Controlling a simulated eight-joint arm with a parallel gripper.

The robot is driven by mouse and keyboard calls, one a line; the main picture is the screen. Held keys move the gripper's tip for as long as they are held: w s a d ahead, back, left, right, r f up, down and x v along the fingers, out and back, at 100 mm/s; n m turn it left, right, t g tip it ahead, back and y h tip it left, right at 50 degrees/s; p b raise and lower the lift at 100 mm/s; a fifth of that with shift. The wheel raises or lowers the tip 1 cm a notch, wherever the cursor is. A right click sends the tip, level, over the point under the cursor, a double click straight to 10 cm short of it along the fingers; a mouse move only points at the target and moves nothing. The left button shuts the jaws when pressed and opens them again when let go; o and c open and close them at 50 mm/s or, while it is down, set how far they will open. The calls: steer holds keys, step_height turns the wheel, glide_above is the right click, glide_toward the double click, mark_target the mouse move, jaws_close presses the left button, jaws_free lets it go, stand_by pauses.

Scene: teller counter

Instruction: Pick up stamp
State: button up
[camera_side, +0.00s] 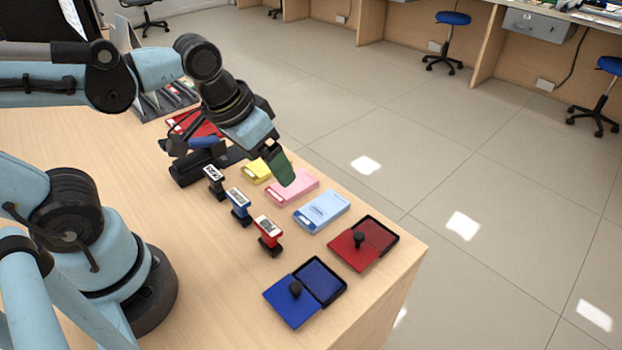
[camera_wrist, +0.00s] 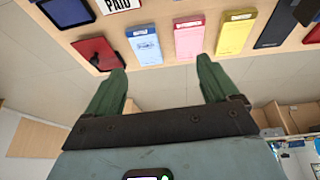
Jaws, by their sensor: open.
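Several stamps stand in a row on the wooden counter in the side view: a black stamp (camera_side: 214,181), a blue stamp (camera_side: 239,206) and a red stamp (camera_side: 268,233), each with a white label on top. A white label reading PAID (camera_wrist: 120,4) shows at the top edge of the wrist view; which stamp it belongs to I cannot tell. My gripper (camera_side: 280,168) has green fingers and hangs above the far edge of the counter, beyond the stamps. In the wrist view its fingers (camera_wrist: 161,72) are spread wide with nothing between them.
Blue (camera_side: 322,211), pink (camera_side: 291,187) and yellow (camera_side: 257,170) pads lie along the far edge. A red ink pad (camera_side: 381,235) and a blue ink pad (camera_side: 320,281) lie open near the right corner, each with a black knob. The bare counter (camera_side: 215,265) is clear left of the stamps.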

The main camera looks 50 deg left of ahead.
mark_target(268, 225)
steer(key=s+d+g, duration=0.1)
steer(key=d+g, duration=0.1)
steer(key=s+d+g, duration=0.2)
steer(key=shift+s+y, duration=0.25)
steer(key=shift+y, duration=0.05)
steer(key=shift+s+d+f, duration=0.1)
steer(key=shift+f, duration=5.9)
steer(key=c, duration=1.1)
steer(key=shift+o, duration=0.2)
steer(key=shift+r, duration=0.15)
steer(key=shift+r, duration=0.7)
steer(key=r, duration=0.2)
steer(key=s+r, duration=0.1)
steer(key=shift+d, duration=0.35)
steer(key=s+d+r, duration=0.6)
steer(key=s+d, duration=0.1)
steer(key=shift+s+r, duration=0.15)
steer(key=shift+s, duration=0.25)
